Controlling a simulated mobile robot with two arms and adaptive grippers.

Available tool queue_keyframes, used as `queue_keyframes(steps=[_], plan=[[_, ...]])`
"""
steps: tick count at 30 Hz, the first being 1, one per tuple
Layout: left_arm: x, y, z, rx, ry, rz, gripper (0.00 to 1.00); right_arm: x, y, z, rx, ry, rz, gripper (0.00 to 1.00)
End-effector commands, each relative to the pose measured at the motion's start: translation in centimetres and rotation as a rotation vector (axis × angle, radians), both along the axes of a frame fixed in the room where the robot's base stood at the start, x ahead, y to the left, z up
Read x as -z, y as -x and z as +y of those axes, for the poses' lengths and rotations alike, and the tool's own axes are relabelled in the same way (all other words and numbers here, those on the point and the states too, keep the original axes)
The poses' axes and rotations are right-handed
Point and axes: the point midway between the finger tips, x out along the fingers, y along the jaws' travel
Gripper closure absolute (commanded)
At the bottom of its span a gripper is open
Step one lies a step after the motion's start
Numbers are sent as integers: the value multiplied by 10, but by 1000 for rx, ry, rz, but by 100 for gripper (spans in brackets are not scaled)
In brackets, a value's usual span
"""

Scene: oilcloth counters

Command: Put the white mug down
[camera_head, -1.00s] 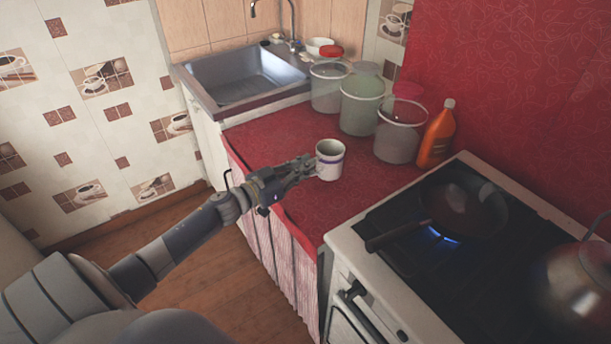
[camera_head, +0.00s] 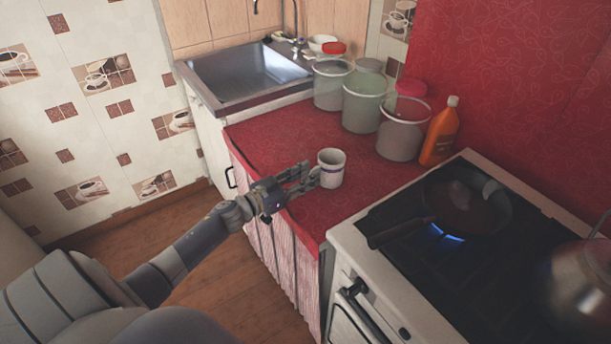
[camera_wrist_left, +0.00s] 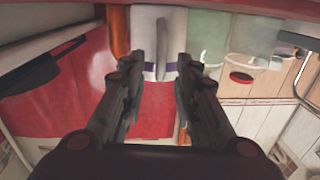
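The white mug (camera_head: 331,168) has a purple band near its base and stands upright on the red counter (camera_head: 285,145), near its front edge. My left gripper (camera_head: 311,175) is at the mug's left side, its two fingers spread. In the left wrist view, the mug (camera_wrist_left: 147,25) is just beyond the fingertips of my left gripper (camera_wrist_left: 161,65). Its handle lies between the fingertips with gaps on both sides, so the gripper is open around the handle and not clamped. My right gripper is not in view.
Clear jars (camera_head: 403,130) and an orange bottle (camera_head: 440,132) stand behind the mug. The stove (camera_head: 345,240) is at right, with a pan (camera_head: 466,207) over a lit blue flame and a kettle (camera_head: 580,285). A sink (camera_head: 245,75) is at the back left. Counter left of the mug is clear.

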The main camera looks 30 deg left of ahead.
Motion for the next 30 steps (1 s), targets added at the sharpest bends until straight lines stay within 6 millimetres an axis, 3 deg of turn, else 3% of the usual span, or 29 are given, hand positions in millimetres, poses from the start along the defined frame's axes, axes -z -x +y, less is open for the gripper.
queue_keyframes(steps=[10, 24, 30], plan=[[-2, 8, 3, 0, -1, 2, 71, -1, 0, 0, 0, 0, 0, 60], [-3, 82, 27, 0, 0, 4, 71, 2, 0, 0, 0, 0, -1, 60], [-4, 105, 34, 0, 0, 2, 71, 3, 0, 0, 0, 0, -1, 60]])
